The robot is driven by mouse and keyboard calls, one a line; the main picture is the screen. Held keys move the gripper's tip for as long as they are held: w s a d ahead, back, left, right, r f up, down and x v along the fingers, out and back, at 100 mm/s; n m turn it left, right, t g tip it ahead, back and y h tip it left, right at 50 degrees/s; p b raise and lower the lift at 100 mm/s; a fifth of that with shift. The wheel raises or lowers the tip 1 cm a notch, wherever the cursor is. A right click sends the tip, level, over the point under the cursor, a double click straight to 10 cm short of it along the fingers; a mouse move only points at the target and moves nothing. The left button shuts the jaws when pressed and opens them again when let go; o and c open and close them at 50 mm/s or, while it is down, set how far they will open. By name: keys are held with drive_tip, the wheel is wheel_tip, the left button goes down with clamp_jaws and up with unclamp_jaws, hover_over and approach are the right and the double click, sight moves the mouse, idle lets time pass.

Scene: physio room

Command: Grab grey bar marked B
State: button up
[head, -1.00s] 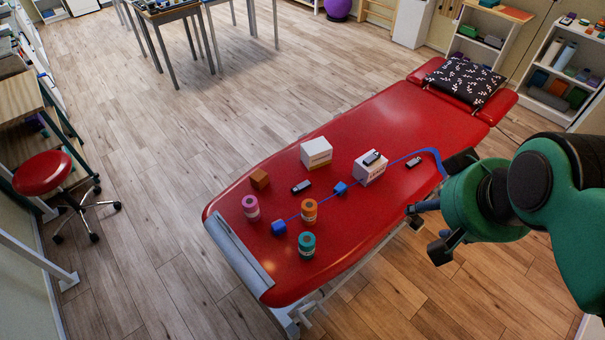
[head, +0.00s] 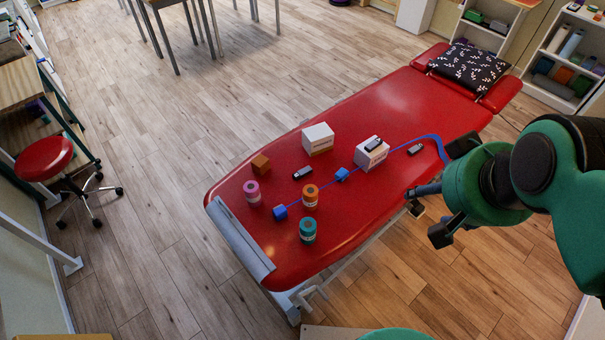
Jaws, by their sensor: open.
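Three small dark grey bars show on the red treatment table. One bar (head: 303,173) lies flat near the middle. A second bar (head: 374,143) lies on top of a small white box (head: 370,155). A third bar (head: 415,149) lies flat on the right, near the table's edge. Their markings are too small to read, so I cannot tell which is B. My gripper (head: 437,192) is open and empty at the table's right edge, apart from all three. The third bar is the closest to it in the picture.
A blue strap with blue blocks (head: 341,174) runs across the red table (head: 375,110). A larger white box (head: 318,138), a brown cube (head: 261,165) and pink (head: 252,192), orange (head: 310,196) and teal (head: 307,230) rolls stand there. A patterned pillow (head: 470,66) lies at the far end.

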drive_tip(key=w, duration=0.1)
drive_tip(key=m+g+b, duration=0.5)
drive_tip(key=m+g, duration=0.1)
drive_tip(key=m, duration=0.4)
hover_over(304, 173)
wheel_tip(304, 173, down, 42)
drive_tip(key=r, duration=0.1)
drive_tip(key=shift+w+a+f, duration=0.1)
drive_tip(key=shift+a+f, duration=0.05)
drive_tip(key=shift+f, duration=0.2)
drive_tip(key=shift+f, duration=0.15)
wheel_tip(304, 173, down, 8)
drive_tip(key=shift+f+b, duration=0.2)
drive_tip(key=shift+b, duration=0.6)
